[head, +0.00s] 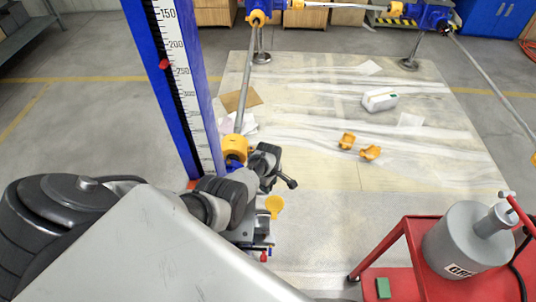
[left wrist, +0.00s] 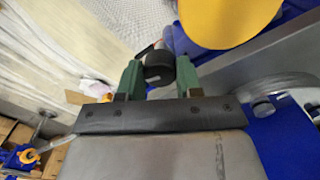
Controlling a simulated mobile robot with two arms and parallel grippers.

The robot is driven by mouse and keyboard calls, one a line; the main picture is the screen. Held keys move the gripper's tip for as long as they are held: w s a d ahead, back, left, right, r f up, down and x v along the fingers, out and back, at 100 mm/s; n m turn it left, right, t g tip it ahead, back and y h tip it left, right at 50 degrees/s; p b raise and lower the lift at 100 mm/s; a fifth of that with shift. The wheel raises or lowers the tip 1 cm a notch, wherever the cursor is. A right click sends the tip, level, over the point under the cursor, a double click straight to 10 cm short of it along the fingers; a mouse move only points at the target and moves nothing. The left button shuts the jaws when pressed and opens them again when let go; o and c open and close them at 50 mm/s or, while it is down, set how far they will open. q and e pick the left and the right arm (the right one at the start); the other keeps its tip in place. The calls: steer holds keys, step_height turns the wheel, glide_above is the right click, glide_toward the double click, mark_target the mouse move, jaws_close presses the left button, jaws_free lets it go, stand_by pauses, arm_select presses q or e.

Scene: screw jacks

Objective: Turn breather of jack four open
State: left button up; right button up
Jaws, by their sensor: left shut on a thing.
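In the left wrist view my left gripper (left wrist: 157,72) has its two green fingers closed on a dark round knob (left wrist: 159,66), apparently the breather. A large yellow round part (left wrist: 225,18) and blue housing (left wrist: 183,42) lie just beyond the knob. In the head view the nearest jack has a tall blue column (head: 168,95) with a white scale and a red pointer, and a yellow part (head: 235,148) beside it. My left arm covers much of this jack, and the fingers cannot be made out there. No jack number is readable. My right gripper is in neither view.
A red cart (head: 410,240) carrying a grey cylinder (head: 462,240) stands at the lower right. Two yellow pieces (head: 369,153) and a white container (head: 379,99) lie on the sheeted floor panel (head: 315,170). More blue and yellow jack units (head: 430,16) stand at the back, joined by shafts.

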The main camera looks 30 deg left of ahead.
arm_select(q)
steer(key=shift+n, duration=1.6)
steer(key=o, duration=0.9)
steer(key=shift+r+p, duration=1.9)
steer(key=shift+r, duration=3.5)
